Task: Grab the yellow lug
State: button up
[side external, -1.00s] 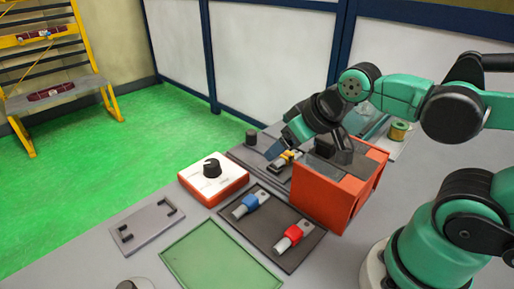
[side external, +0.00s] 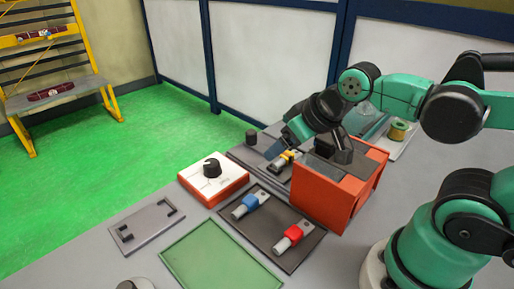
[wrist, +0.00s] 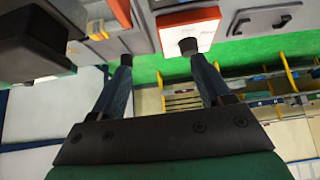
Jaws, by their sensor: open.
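The yellow lug (side external: 284,158) lies on a dark tray behind the blue and red lugs in the side view, with its metal end partly visible. My gripper (side external: 282,146) is tilted down right beside and above it, so part of the lug is hidden. In the wrist view my gripper (wrist: 160,55) shows two blue fingers spread apart with nothing held between them. I cannot tell from the side view whether a finger touches the lug.
A blue lug (side external: 250,206) and a red lug (side external: 293,236) lie on a nearer dark tray. A red box (side external: 328,200) stands close on the right. A white-topped red box with a black knob (side external: 212,169) stands left. A green mat (side external: 215,262) is bare.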

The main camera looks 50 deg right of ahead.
jog(key=n+g+h, duration=0.5)
jog(key=n+h, duration=0.4)
jog(key=n, duration=0.5)
send_near(289, 153)
jog(key=shift+w+d+f, duration=0.1)
jog(key=shift+w+d, duration=0.2)
jog(key=shift+w, duration=0.25)
jog(key=shift+w+d+f, duration=0.1)
jog(key=shift+w+d, duration=0.2)
jog(key=shift+w, duration=0.2)
notch_tip(289, 153, down, 3)
jog(key=n+g+h, duration=0.1)
jog(key=n+h, duration=0.2)
jog(key=shift+w+g, duration=0.15)
jog(key=shift+g, duration=0.15)
jog(key=shift+s+f+n+h, duration=0.25)
jog(key=shift+f+n+h, duration=0.2)
jog(key=shift+h, duration=0.25)
jog(key=shift+d+f+g, duration=0.3)
jog(key=shift+d, duration=0.15)
jog(key=shift+x, duration=2.3)
grip_shut()
